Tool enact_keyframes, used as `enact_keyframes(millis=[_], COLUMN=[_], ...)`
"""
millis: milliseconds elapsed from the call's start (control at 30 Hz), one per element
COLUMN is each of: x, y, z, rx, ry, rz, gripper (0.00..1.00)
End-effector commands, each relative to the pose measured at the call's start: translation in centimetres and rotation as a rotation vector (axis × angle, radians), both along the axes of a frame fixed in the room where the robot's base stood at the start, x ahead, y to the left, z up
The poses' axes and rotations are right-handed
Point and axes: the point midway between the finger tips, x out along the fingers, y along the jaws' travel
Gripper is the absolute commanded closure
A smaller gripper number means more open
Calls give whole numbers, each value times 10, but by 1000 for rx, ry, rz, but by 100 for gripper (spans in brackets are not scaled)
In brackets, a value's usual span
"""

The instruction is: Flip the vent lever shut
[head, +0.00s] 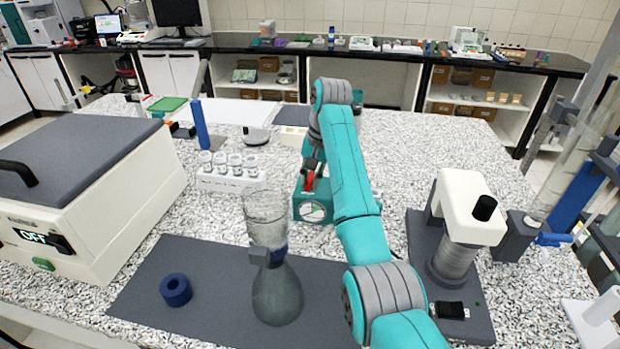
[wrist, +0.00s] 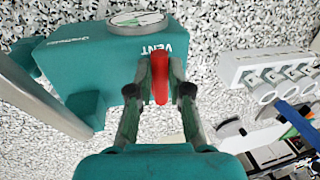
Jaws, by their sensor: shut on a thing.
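The vent lever is a red handle that shows in the wrist view (wrist: 160,78), next to the white word VENT on a teal pump box (wrist: 85,58). In the head view the box (head: 314,207) stands mid-bench with a round dial on its front, and the red lever (head: 309,181) shows above the dial. My gripper (wrist: 160,92) has one finger on each side of the lever and is shut on it. In the head view my gripper (head: 312,172) is partly hidden by my arm.
A white rack of vials (head: 232,182) stands left of the pump box. A glass funnel on a flask (head: 275,290) stands on the dark mat in front. A white machine (head: 90,200) is at left and a white-topped instrument (head: 462,215) at right.

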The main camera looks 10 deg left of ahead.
Motion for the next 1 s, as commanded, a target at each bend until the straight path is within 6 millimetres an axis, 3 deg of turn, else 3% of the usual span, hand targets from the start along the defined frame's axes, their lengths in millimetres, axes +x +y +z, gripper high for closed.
enact_keyframes(millis=[33, 67, 167, 667, 1000], x=[0, 0, 0, 0, -1], y=[0, 0, 0, 1, 10], z=[0, 0, 0, 0, -1], rx=[0, 0, 0, 0, 0], ry=[0, 0, 0, 0, 0], rz=[0, 0, 0, -13, -254], gripper=[100, 79, 57, 57, 57])
